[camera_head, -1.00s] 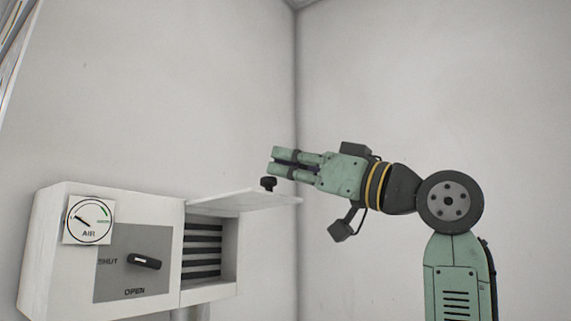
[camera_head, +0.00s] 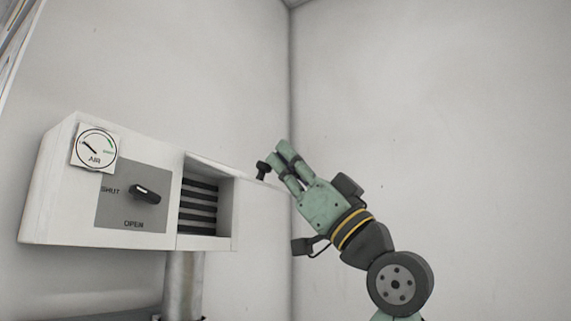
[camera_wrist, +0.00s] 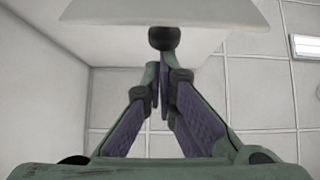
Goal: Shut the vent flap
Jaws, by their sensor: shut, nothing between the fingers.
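The vent flap (camera_head: 222,168) is a thin white panel, hinged at the top of the vent opening and raised outward, seen almost edge-on in the head view. Its black knob (camera_head: 262,171) sits near the free end. The flap (camera_wrist: 165,12) and knob (camera_wrist: 164,38) also show at the top of the wrist view. Behind the raised flap, the dark slats (camera_head: 198,207) of the vent are exposed. My gripper (camera_head: 281,150) is shut and empty, its fingers pointing up and left just right of the knob. Whether the fingertips touch the knob or flap I cannot tell.
The white vent box (camera_head: 60,190) carries an AIR gauge (camera_head: 95,147) and a black dial (camera_head: 146,194) on a grey plate marked SHUT and OPEN. A metal post (camera_head: 184,280) stands below the box. Bare walls surround it, with free room to the right.

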